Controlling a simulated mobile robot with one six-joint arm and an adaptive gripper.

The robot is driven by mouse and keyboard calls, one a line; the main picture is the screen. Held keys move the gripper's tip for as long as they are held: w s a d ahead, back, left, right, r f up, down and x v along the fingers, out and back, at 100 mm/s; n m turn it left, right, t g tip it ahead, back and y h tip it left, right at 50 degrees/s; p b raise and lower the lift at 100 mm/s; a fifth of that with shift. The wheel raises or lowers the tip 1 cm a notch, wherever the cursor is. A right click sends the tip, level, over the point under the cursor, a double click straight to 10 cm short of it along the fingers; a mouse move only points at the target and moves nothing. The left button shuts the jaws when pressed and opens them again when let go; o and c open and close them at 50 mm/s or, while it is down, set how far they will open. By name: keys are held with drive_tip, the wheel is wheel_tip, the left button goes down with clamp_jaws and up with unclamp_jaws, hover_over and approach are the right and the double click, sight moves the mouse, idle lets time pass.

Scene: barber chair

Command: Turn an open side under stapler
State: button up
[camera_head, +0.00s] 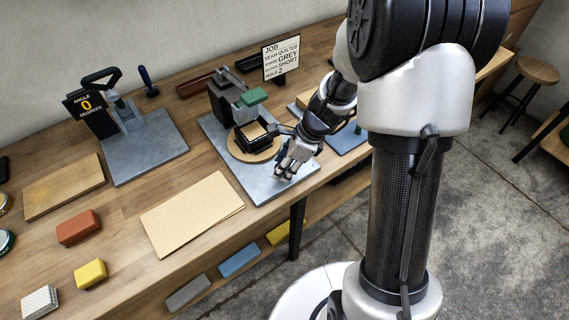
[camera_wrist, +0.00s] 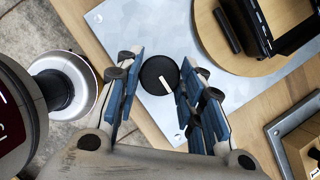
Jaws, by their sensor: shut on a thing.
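The stapler (camera_head: 222,104), a dark upright with a green part on its arm, stands on a grey metal plate (camera_head: 222,139). Beneath its head is a round wooden turntable (camera_head: 236,153) carrying a black square frame (camera_head: 254,147) with a tan top. In the wrist view the turntable (camera_wrist: 213,42) and frame (camera_wrist: 285,42) show at the upper right. My gripper (camera_head: 287,172) is low over the plate's near right part. In the wrist view my gripper (camera_wrist: 155,88) has its blue-padded fingers around a black round knob (camera_wrist: 155,68) with a white mark. The gripper hides the knob in the head view.
A job sign (camera_head: 281,60) reads quilted, grey, short, hole 2. A tan folder (camera_head: 192,213) lies left of the plate. A second plate device (camera_head: 143,151) with a 0 degrees sign (camera_head: 86,105) stands further left. Red (camera_head: 79,228) and yellow (camera_head: 90,273) blocks lie near the front edge.

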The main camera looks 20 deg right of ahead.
drive_tip(key=shift+n, duration=0.3)
drive_tip(key=n+p, duration=0.1)
drive_tip(key=n, duration=0.1)
drive_tip(key=n+g+p, duration=0.1)
drive_tip(key=p, duration=0.1)
drive_tip(key=shift+w+r+n+g+y, duration=0.1)
drive_tip(key=shift+r+n+g+y, duration=0.05)
drive_tip(key=shift+n+g+y, duration=0.2)
drive_tip(key=n+g+p, duration=0.1)
drive_tip(key=n, duration=0.1)
drive_tip(key=n+p, duration=0.2)
drive_tip(key=shift+w+n+g, duration=0.15)
drive_tip(key=shift+n+g, duration=0.2)
drive_tip(key=n+p, duration=0.1)
drive_tip(key=n, duration=0.1)
drive_tip(key=n+g+h+p, duration=0.1)
drive_tip(key=n, duration=0.1)
drive_tip(key=shift+w+a+g, duration=0.1)
drive_tip(key=shift+g, duration=0.2)
drive_tip(key=n, duration=0.2)
drive_tip(key=n+g+h+p, duration=0.1)
drive_tip(key=n, duration=0.1)
drive_tip(key=shift+n+h, duration=0.25)
drive_tip(key=shift+n, duration=0.05)
drive_tip(key=o, duration=1.1)
drive_tip(key=shift+c, duration=0.2)
